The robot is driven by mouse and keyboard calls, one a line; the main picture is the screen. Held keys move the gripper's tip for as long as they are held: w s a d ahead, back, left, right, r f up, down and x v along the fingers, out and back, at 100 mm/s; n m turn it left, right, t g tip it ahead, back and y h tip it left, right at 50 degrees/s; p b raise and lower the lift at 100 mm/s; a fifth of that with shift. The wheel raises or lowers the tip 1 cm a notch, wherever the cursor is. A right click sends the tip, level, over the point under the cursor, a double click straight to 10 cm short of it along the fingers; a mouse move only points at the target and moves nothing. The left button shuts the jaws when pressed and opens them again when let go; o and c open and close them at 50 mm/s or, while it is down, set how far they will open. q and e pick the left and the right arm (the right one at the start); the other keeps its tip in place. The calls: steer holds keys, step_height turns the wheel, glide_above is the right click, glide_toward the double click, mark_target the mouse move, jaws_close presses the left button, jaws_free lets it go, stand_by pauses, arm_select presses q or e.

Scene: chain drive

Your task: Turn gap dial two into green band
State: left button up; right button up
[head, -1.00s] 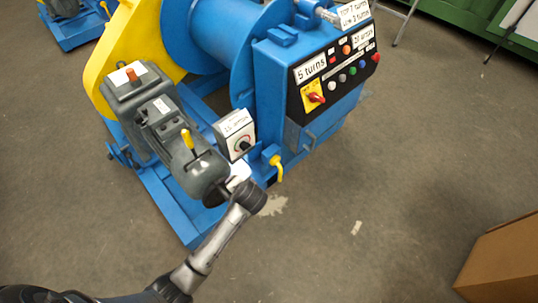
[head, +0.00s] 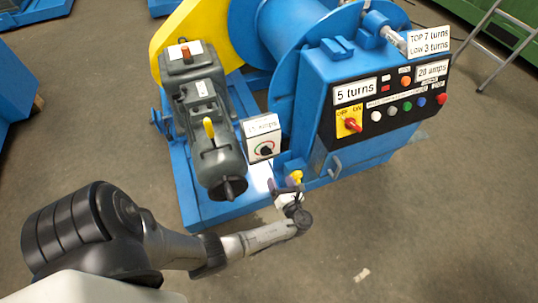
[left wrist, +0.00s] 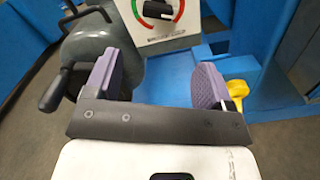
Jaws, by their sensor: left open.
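A white dial box (head: 262,137) with a black knob and a red and green arc stands between the grey motor and the blue cabinet. Its dial (left wrist: 158,10) also shows at the top of the left wrist view, with its upper part cut off. The black knob lies roughly crosswise there, and the band it points at cannot be told. My left gripper (left wrist: 155,82) is open and empty, with its purple finger pads apart below the dial and not touching it. In the head view the left gripper (head: 287,188) is small and partly hidden by its wrist. My right gripper is not in view.
The grey motor (head: 212,125) with a yellow lever and black handwheel (head: 232,187) stands left of the dial. A yellow fitting (left wrist: 237,90) is close beside the right finger. The blue cabinet (head: 345,100) with switches stands at the right.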

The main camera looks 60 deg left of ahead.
mark_target(267, 155)
arm_select(q)
steer(key=a+b, duration=0.1)
steer(key=a, duration=0.3)
steer(key=w+a+b, duration=0.1)
steer(key=a+b, duration=0.1)
steer(key=a, duration=0.3)
steer(key=a+b, duration=0.2)
steer(key=a, duration=0.2)
steer(key=shift+w+a, duration=0.15)
steer(key=shift+w, duration=0.05)
steer(key=shift+c, duration=0.3)
steer(key=c, duration=0.9)
steer(key=shift+o, duration=0.2)
